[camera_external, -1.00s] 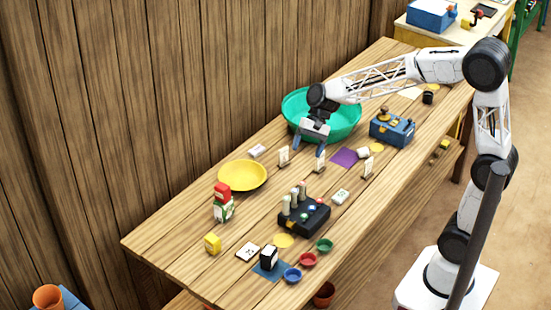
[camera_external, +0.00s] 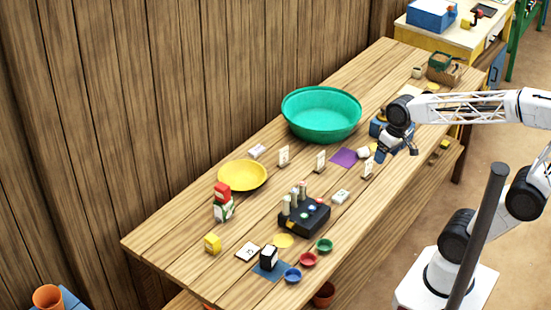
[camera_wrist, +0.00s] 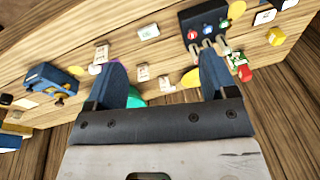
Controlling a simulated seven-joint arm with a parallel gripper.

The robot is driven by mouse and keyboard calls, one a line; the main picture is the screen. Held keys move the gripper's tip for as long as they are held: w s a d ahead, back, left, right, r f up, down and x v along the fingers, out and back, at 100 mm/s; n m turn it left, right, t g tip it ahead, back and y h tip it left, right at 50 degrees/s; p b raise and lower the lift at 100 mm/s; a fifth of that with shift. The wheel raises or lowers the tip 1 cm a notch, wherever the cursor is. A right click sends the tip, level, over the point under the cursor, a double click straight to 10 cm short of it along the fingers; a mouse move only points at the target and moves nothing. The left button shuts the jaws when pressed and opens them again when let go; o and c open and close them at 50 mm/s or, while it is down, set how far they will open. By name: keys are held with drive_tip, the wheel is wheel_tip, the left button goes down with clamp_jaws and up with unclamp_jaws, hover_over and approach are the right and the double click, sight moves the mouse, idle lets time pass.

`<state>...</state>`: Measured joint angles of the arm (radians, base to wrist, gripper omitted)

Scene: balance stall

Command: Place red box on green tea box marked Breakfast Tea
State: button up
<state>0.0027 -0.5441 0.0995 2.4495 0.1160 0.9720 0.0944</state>
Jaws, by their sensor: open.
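The red box (camera_external: 222,191) sits on top of a green and white box (camera_external: 223,210) near the left end of the table. They look stacked and touching, a little offset. The label is too small to read. In the wrist view, the red box (camera_wrist: 244,74) and the green part (camera_wrist: 235,58) show beyond the right finger. My gripper (camera_external: 398,153) is open and empty, over the table's right edge, far from the stack. Its two fingers also frame the wrist view (camera_wrist: 166,78).
A yellow plate (camera_external: 242,175) lies just behind the stack. A yellow cube (camera_external: 213,243), a black rack with pegs (camera_external: 305,218) and small cards stand nearby. A green basin (camera_external: 322,113) is at the back. A blue device (camera_external: 377,127) is partly hidden by my wrist.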

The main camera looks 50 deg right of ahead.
drive_tip(key=shift+n+t+h, duration=0.3)
drive_tip(key=shift+n+h, duration=0.3)
drive_tip(key=shift+n, duration=0.2)
drive_tip(key=s, duration=0.1)
drive_tip(key=s+d, duration=0.1)
drive_tip(key=s, duration=0.1)
drive_tip(key=s+d, duration=0.1)
drive_tip(key=shift+s+f, duration=0.25)
drive_tip(key=shift+f, duration=0.15)
